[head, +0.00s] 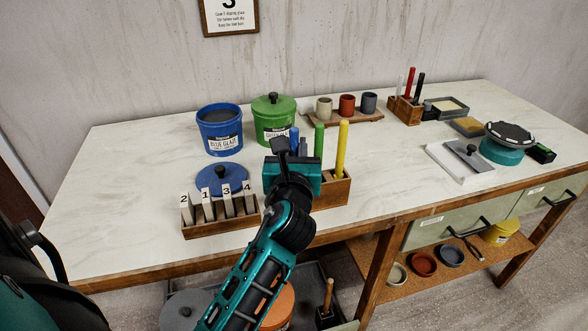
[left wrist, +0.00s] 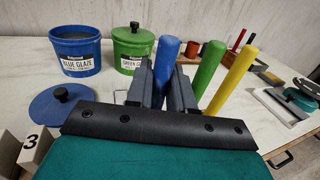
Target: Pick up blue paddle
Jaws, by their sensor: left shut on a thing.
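The blue paddle (head: 294,136) stands upright in the wooden holder (head: 335,192), with its handle up; its lower part is hidden by my gripper. In the left wrist view the blue paddle (left wrist: 165,62) rises between the two grey fingers. My left gripper (head: 293,150) is shut on its handle; the fingers also show in the left wrist view (left wrist: 160,88). A green paddle (head: 319,140) and a yellow paddle (head: 342,140) stand just to the right in the same holder. My right gripper is not in view.
A rack of numbered tags (head: 222,229) and a blue lid (head: 221,178) lie left of my gripper. A blue glaze bucket (head: 220,130) and a green glaze bucket (head: 274,118) stand behind. Bare table (head: 390,165) lies right of the holder.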

